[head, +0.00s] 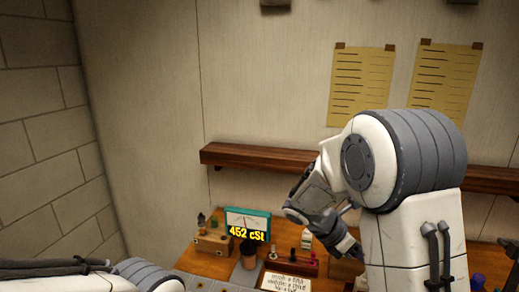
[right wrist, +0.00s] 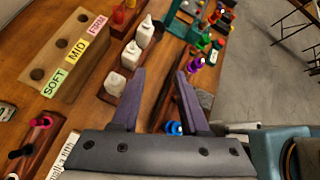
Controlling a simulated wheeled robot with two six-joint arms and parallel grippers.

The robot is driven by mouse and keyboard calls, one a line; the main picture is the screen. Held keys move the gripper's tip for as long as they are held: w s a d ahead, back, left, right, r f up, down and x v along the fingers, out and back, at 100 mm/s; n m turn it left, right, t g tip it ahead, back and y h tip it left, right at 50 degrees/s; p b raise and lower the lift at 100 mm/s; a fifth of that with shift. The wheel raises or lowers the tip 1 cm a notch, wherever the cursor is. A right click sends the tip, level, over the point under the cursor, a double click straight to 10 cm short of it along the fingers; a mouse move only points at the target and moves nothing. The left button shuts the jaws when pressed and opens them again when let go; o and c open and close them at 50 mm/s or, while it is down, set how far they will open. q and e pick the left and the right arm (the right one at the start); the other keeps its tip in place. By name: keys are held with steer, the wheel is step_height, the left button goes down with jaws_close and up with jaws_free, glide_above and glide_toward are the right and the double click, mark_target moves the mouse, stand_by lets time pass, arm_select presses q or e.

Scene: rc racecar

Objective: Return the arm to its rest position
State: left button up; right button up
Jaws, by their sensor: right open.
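My right arm, white and grey, fills the right of the head view, bent over the bench. My right gripper (head: 345,243) points down there and is partly hidden by the arm. In the right wrist view my right gripper (right wrist: 160,72) has its two purple-grey fingers apart, with nothing between them, above the wooden bench (right wrist: 152,90). Part of my left arm shows at the bottom left of the head view; its gripper is out of the picture.
A meter (head: 236,218) reading "452 cSt" stands behind a dark cup (head: 249,255). White bottles (right wrist: 145,33) stand in a rack near the right gripper. A block labelled SOFT, MID, FIRM (right wrist: 62,45) is at the left. A shelf (head: 260,159) runs along the wall.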

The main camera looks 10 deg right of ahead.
steer(key=s+a+m+t+y, duration=0.1)
steer(key=s+a+m+y, duration=0.2)
steer(key=s+a, duration=0.3)
steer(key=s+a+f+m+t+y+b, duration=0.1)
steer(key=s+a+m+y, duration=0.3)
steer(key=a, duration=0.9)
steer(key=s+a+f+m+y, duration=0.1)
steer(key=s+a+m+y, duration=0.2)
steer(key=s+a, duration=0.4)
steer(key=a, duration=0.3)
steer(key=shift+s+a+f+m+t, duration=0.2)
steer(key=shift+s+f+m+t, duration=0.1)
steer(key=shift+s+t, duration=0.1)
steer(key=shift+d, duration=0.1)
